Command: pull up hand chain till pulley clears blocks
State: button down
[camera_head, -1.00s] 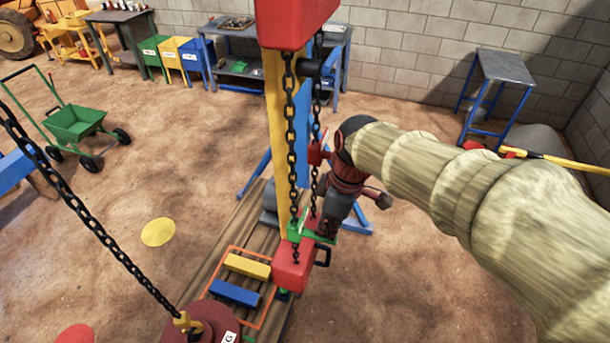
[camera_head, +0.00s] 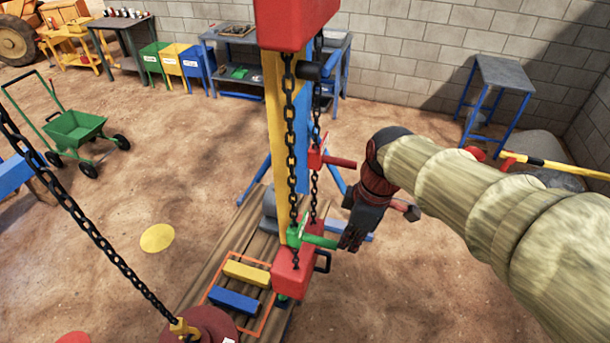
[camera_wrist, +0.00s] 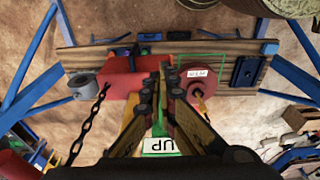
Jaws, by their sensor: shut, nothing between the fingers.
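The hand chain (camera_head: 314,183) hangs beside the yellow post, with a red handle (camera_head: 340,162) on it and a green handle (camera_head: 318,241) lower down. My gripper (camera_head: 350,246) is shut and empty, just right of the green handle; contact cannot be told. A yellow block (camera_head: 247,273) and a blue block (camera_head: 235,300) lie on the planks inside an orange outline.
The yellow post (camera_head: 275,130) carries a red box (camera_head: 292,24) above and stands by a red block (camera_head: 292,274) below. A heavy chain (camera_head: 75,212) slants down to the pulley. A blue-legged table (camera_head: 504,72) stands back right.

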jog(key=s+d+r+p, duration=0.1)
jog(key=d+r+p, duration=0.1)
jog(key=r, duration=0.3)
jog(key=shift+s+d+p, duration=0.2)
jog(key=shift+d+p, duration=0.1)
jog(key=shift+d, duration=0.55)
jog(key=s+d+f+m+t+b, duration=0.2)
jog(key=s+f+m+b, duration=0.2)
jog(key=f+m+b, duration=0.3)
jog(key=s+d+f+m+t+h+b, duration=0.1)
jog(key=s+f+m+b, duration=0.4)
jog(key=b, duration=0.8)
notch_tip(320, 180, down, 4)
jog(key=shift+s+d+r+m+t+h, duration=0.15)
jog(key=shift+d+m+t+h, duration=0.15)
jog(key=shift+d+m+t, duration=0.5)
